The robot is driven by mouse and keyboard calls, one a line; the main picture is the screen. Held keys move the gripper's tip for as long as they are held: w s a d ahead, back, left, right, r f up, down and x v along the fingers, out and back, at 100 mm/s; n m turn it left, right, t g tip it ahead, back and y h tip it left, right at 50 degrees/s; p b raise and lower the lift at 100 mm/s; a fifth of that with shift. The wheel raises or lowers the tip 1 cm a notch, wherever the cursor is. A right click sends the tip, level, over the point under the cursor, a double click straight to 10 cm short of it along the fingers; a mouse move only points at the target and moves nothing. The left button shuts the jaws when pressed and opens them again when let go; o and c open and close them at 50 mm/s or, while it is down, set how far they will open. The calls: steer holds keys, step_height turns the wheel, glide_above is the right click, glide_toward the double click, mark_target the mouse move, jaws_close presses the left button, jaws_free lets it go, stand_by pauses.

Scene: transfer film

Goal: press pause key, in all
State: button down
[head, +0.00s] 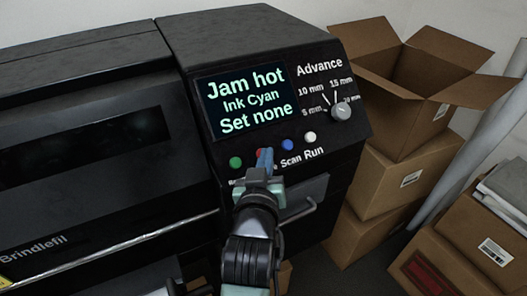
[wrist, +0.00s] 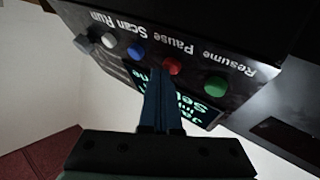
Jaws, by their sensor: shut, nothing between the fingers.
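The red key (head: 259,152) is on the sloped front of the black printer (head: 260,40), mostly hidden behind my gripper in the head view. In the wrist view the red key (wrist: 172,66) lies beside the upside-down word Pause. My gripper (head: 266,156) is shut and empty, its blue fingers pointing at the panel in front of the red key. In the wrist view the fingertips (wrist: 160,70) overlap the key's left edge. I cannot tell whether they touch it.
The green key (head: 236,162) is left of the red one; the blue key (head: 288,145) and white key (head: 310,137) are right. The screen (head: 243,101) reads "Jam hot, Ink Cyan, Set none". A grey knob (head: 341,113) is at upper right. Cardboard boxes (head: 385,180) stand right.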

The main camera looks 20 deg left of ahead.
steer(key=shift+s+d+r+p, duration=0.35)
steer(key=shift+d+r+p, duration=0.1)
steer(key=shift+r+p, duration=0.05)
steer(key=shift+r, duration=0.1)
steer(key=s+d+r+p, duration=0.1)
steer(key=p, duration=0.1)
steer(key=s+d+r+p, duration=0.1)
steer(key=r, duration=0.1)
steer(key=shift+s+d+r+p, duration=0.1)
steer(key=shift+d+r+p, duration=0.05)
steer(key=shift+d+p, duration=0.25)
stand_by(0.6)
